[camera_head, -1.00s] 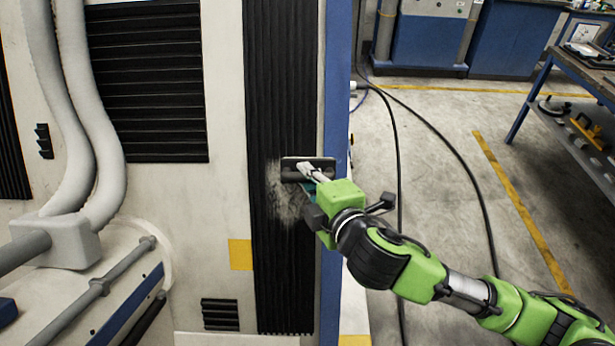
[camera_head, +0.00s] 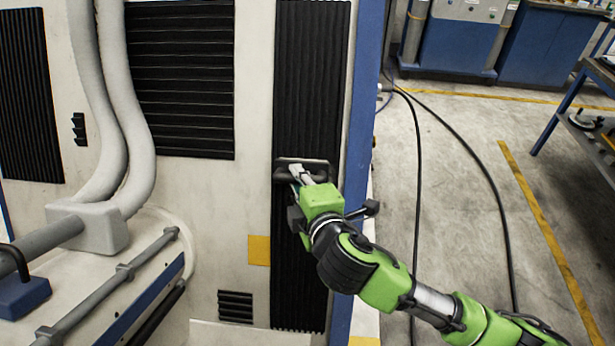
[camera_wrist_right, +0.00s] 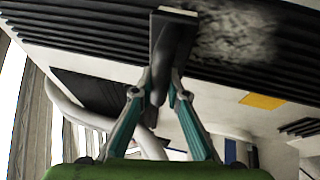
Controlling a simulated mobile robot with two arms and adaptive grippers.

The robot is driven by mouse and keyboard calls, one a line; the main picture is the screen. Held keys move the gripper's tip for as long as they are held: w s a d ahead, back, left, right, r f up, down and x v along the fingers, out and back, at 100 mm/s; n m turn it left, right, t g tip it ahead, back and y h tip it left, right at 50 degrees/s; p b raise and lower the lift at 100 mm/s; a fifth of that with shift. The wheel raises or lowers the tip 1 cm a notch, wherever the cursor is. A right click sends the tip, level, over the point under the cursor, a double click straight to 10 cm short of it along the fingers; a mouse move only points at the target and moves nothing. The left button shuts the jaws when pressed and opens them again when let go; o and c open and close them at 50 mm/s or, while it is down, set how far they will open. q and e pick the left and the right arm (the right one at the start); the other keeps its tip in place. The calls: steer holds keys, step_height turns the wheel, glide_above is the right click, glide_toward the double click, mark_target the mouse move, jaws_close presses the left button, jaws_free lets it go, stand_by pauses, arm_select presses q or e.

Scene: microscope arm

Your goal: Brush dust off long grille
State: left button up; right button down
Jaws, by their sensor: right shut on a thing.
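The long grille (camera_head: 312,75) is a tall black ribbed panel on the pale machine front. My right gripper (camera_head: 302,182) is in front of it and shut on the brush (camera_head: 290,162), whose dark head lies across the grille. In the right wrist view, the gripper (camera_wrist_right: 163,90) holds the brush's dark handle, and the brush (camera_wrist_right: 172,42) has a pale edge at the grille. A pale grey dust patch (camera_wrist_right: 237,38) shows on the grille to the right of the brush there. In the head view no dust shows; my gripper hides part of the grille. My left gripper is out of view.
A wider black grille (camera_head: 180,80) and thick pale hoses (camera_head: 128,160) are to the left. A yellow square (camera_head: 259,250) sits beside the long grille. A blue edge strip (camera_head: 364,110) borders its right. Cables (camera_head: 480,175) lie on open floor, with a bench (camera_head: 590,100) farther right.

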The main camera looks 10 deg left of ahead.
mark_target(277, 180)
steer(key=shift+a+p, duration=0.45)
steer(key=shift+a, duration=1.85)
steer(key=shift+s+d+f+p, duration=0.75)
steer(key=shift+d+p, duration=1.85)
steer(key=shift+d, duration=3.1)
steer(key=a+f, duration=0.2)
steer(key=a, duration=0.8)
steer(key=shift+s+a+f, duration=0.15)
steer(key=shift+s+f, duration=0.05)
steer(key=shift+s, duration=0.1)
